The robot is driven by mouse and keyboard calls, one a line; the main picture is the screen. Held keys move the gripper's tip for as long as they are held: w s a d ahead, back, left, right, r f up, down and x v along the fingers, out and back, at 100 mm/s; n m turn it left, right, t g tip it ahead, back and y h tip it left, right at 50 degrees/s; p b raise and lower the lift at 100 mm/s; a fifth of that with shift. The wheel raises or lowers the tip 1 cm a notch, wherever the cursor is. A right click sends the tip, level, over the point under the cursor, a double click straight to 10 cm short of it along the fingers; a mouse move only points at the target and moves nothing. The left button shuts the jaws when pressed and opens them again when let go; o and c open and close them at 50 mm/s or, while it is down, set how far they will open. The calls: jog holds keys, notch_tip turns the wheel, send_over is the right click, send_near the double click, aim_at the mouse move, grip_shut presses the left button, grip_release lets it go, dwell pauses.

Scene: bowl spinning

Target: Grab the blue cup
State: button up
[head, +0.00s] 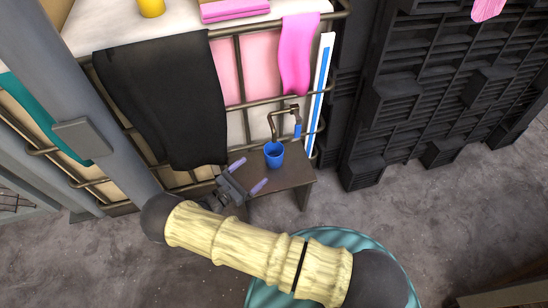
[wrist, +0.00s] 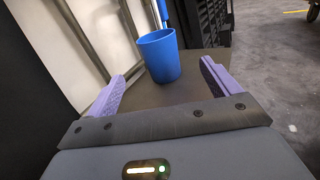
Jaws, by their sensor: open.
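The blue cup (head: 274,155) stands upright on a small dark table (head: 290,173) against the railed frame. In the wrist view the blue cup (wrist: 159,56) is just ahead of the fingertips, roughly between the lines of the two fingers. My gripper (head: 248,174) is open and empty, to the left of and slightly nearer than the cup. In the wrist view my gripper (wrist: 163,77) shows two purple fingers spread apart, and neither appears to touch the cup. The cup's base is visible on the table top.
A metal tap-like pipe (head: 284,113) with a blue end (head: 297,130) is just behind the cup. A black cloth (head: 160,95) and pink cloth (head: 298,55) hang on the rails. Dark slatted panels (head: 420,90) stand at the right. The floor (head: 440,220) there is clear.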

aim_at(267, 159)
jog(key=b+x, duration=0.1)
jog(key=x, duration=0.5)
jog(key=shift+w+d, duration=0.2)
jog(key=shift+w, duration=0.05)
jog(key=b+x, duration=0.2)
jog(key=x, duration=0.3)
jog(key=shift+w+b, duration=0.1)
jog(key=shift+b, duration=0.25)
jog(key=shift+c, duration=0.2)
jog(key=c, duration=1.1)
jog(key=shift+r, duration=0.15)
jog(key=shift+c, duration=0.2)
notch_tip(267, 159, up, 10)
jog(key=p, duration=0.4)
jog(key=shift+p, duration=0.35)
